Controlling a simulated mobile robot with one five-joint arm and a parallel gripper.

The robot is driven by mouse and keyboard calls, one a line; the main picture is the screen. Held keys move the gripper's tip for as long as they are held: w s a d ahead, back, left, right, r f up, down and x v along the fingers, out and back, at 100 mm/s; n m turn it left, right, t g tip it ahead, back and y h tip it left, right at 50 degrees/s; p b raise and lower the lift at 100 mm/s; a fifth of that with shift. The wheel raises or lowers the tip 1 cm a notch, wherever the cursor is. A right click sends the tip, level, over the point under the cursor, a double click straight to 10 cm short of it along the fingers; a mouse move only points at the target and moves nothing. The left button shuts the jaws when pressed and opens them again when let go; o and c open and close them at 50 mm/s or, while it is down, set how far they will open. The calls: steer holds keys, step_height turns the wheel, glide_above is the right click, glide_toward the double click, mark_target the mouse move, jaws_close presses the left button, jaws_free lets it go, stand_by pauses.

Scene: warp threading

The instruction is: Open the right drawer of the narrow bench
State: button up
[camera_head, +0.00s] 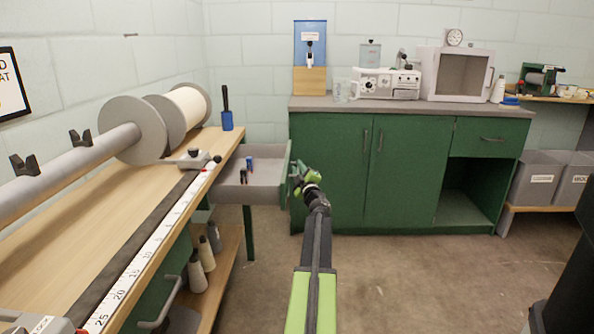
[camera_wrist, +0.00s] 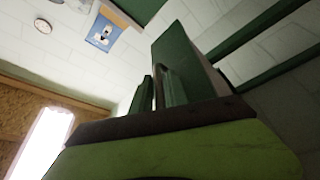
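The narrow bench (camera_head: 150,210) has a wooden top and runs along the left wall. Its right drawer (camera_head: 262,190) stands pulled out at the far end, a grey tray with a green front (camera_head: 285,172). Small dark and blue items lie inside it. My gripper (camera_head: 299,178) is at the outer face of that front, close to or touching it. In the wrist view a green panel (camera_wrist: 190,65) stands just beyond my gripper's green and dark body. The drawer's handle is not clear in the head view, and whether the fingers are closed on it is hidden.
A green cabinet (camera_head: 340,170) with a grey worktop stands behind my gripper. A second drawer handle (camera_head: 163,303) shows on the bench's near part. Bottles (camera_head: 205,253) stand on the low shelf. The floor (camera_head: 420,275) right of my arm is clear.

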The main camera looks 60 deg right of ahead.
steer(key=shift+s+a, duration=0.1)
steer(key=b+v, duration=0.3)
steer(key=v, duration=1.4)
steer(key=shift+b, duration=0.35)
steer(key=shift+s+f, duration=0.1)
